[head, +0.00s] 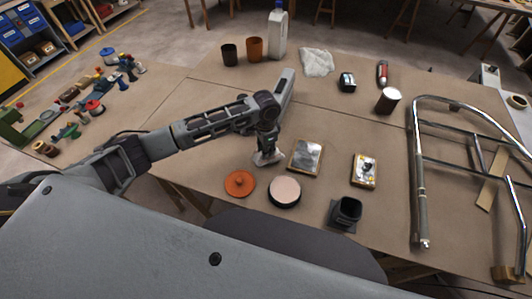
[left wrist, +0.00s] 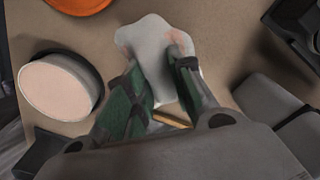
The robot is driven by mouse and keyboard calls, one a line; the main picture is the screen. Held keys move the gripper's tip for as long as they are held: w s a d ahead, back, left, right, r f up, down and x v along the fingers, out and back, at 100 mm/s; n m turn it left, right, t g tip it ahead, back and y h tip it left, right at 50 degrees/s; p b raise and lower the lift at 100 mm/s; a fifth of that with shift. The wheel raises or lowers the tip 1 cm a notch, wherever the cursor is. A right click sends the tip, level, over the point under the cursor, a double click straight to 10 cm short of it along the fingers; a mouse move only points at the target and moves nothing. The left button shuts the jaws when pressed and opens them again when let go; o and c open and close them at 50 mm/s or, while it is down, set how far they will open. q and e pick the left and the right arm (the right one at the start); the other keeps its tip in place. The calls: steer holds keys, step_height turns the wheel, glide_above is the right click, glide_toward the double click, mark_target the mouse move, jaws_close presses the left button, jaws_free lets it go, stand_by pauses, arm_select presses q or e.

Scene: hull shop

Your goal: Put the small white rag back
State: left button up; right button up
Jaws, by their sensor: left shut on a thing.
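The small white rag (head: 268,158) is a pale, stained cloth near the front middle of the table, beside the orange lid. In the left wrist view the rag (left wrist: 150,35) spreads out between and beyond the green-padded fingers. My left gripper (head: 267,145) points down and is shut on the rag; it also shows in the left wrist view (left wrist: 158,66). I cannot tell whether the rag touches the tabletop. A larger crumpled white cloth (head: 317,62) lies at the back of the table. My right gripper is not in view.
An orange lid (head: 240,184), a round pale-topped tin (head: 285,191), a framed plate (head: 305,157) and a black cup (head: 346,212) surround the rag. A metal rail frame (head: 420,190) fills the right. Cups and a white bottle (head: 278,35) stand behind. The table's middle is mostly clear.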

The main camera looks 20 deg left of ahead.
arm_select(q)
steer(key=shift+f, duration=1.35)
steer(key=o, duration=1)
steer(key=shift+f, duration=0.1)
step_height(320, 180, up, 12)
steer(key=shift+r, duration=0.15)
